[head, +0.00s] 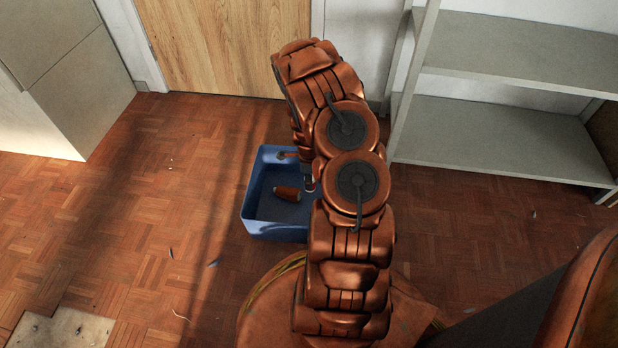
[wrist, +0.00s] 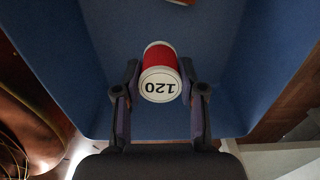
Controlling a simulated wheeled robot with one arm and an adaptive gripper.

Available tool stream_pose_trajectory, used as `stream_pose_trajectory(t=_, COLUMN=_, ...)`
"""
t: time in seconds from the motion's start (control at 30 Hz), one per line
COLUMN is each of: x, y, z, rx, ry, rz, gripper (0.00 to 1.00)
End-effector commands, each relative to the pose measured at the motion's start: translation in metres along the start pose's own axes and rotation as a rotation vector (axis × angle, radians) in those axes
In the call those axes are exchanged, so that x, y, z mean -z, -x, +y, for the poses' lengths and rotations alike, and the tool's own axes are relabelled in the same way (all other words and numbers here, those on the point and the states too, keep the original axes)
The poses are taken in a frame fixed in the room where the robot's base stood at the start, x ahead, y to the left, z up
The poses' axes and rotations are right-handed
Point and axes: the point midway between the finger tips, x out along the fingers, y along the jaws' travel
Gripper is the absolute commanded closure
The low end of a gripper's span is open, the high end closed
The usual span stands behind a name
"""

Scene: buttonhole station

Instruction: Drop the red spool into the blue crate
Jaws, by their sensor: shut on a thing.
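The red spool (wrist: 160,58) has a white end face marked 120, which faces the wrist camera. My gripper (wrist: 160,78) is shut on it, with one finger on each side. The blue crate (wrist: 80,60) fills most of the wrist view behind the spool, so the spool is over or inside the crate; its exact height is unclear. In the head view the blue crate (head: 272,232) stands on the floor, its right side hidden by my arm. The held spool is mostly hidden there.
An orange-brown spool (head: 287,193) lies on its side in the crate. A grey shelf unit (head: 500,125) stands at the right, a pale cabinet (head: 60,80) at the left, and a wooden door (head: 225,45) behind. The parquet floor (head: 130,210) left of the crate is mostly clear.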

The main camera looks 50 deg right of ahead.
Motion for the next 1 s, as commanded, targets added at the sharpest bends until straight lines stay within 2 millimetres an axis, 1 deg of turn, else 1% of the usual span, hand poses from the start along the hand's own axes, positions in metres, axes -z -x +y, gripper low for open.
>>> stream_pose_trajectory(t=0.1, x=0.0, y=0.0, z=0.0, rx=0.0, ry=0.0, rz=0.0, gripper=0.88)
stream_pose_trajectory(t=0.13, x=0.0, y=0.0, z=0.0, rx=0.0, ry=0.0, rz=0.0, gripper=0.58)
stream_pose_trajectory(t=0.4, x=0.0, y=0.0, z=0.0, rx=0.0, ry=0.001, rz=0.0, gripper=0.31)
stream_pose_trajectory(t=0.77, x=0.0, y=0.001, z=0.0, rx=0.0, ry=0.001, rz=0.0, gripper=0.31)
stream_pose_trajectory(t=0.87, x=0.0, y=0.004, z=0.0, rx=0.0, ry=0.001, rz=0.0, gripper=0.31)
stream_pose_trajectory(t=1.0, x=-0.001, y=0.014, z=0.0, rx=0.0, ry=0.001, rz=0.0, gripper=0.31)
